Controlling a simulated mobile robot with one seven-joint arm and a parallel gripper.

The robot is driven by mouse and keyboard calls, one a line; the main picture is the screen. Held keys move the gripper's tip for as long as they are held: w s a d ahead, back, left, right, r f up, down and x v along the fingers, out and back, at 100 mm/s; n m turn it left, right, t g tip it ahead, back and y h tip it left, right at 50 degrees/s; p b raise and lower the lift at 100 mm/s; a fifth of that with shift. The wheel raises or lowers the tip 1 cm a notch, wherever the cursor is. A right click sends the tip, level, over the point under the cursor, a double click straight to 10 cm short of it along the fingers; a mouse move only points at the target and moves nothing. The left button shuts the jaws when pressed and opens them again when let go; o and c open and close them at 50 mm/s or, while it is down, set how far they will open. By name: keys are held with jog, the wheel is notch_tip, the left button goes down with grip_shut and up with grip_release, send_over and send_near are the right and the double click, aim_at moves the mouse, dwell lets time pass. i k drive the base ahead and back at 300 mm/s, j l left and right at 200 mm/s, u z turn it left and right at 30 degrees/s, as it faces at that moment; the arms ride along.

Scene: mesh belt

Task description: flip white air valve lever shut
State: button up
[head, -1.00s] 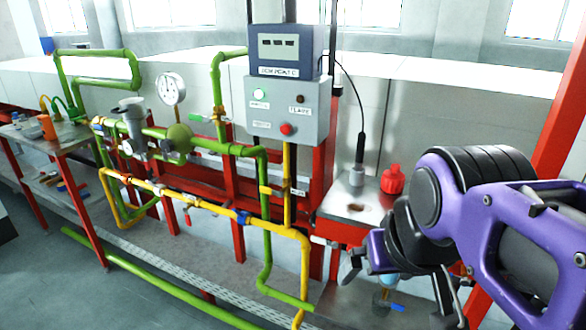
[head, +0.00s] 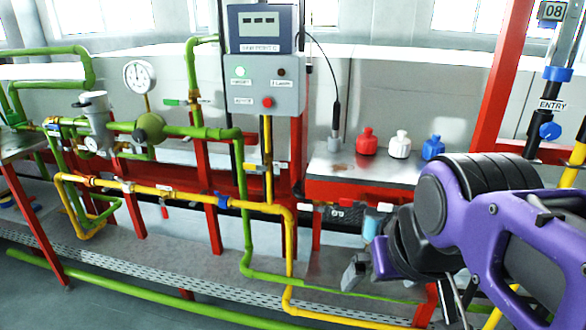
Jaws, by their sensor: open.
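Small white pieces show on the pipework: one on the yellow pipe (head: 165,188), one by the yellow riser (head: 281,165), and one near the pipe's right bend (head: 305,207). They are too small to tell which is the air valve lever or how it is turned. My gripper (head: 354,272) is at the lower right, in front of the bench and right of the yellow pipe's bend. It is open, looks empty and is apart from these pieces. My purple arm hides part of the lower right.
A grey control box (head: 262,88) stands above the pipes. Red (head: 366,142), white (head: 400,145) and blue (head: 433,148) bottles stand on the bench. A green pipe (head: 130,300) runs low along the floor.

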aim_at(320, 209)
jog(key=k+l+u, duration=0.25)
jog(key=l, duration=0.3)
jog(key=k+l+u, duration=0.2)
jog(key=k+l, duration=0.25)
jog(key=i+l+u, duration=0.5)
jog(key=i, duration=0.15)
jog(key=i+j+u, duration=0.25)
jog(key=k, duration=0.1)
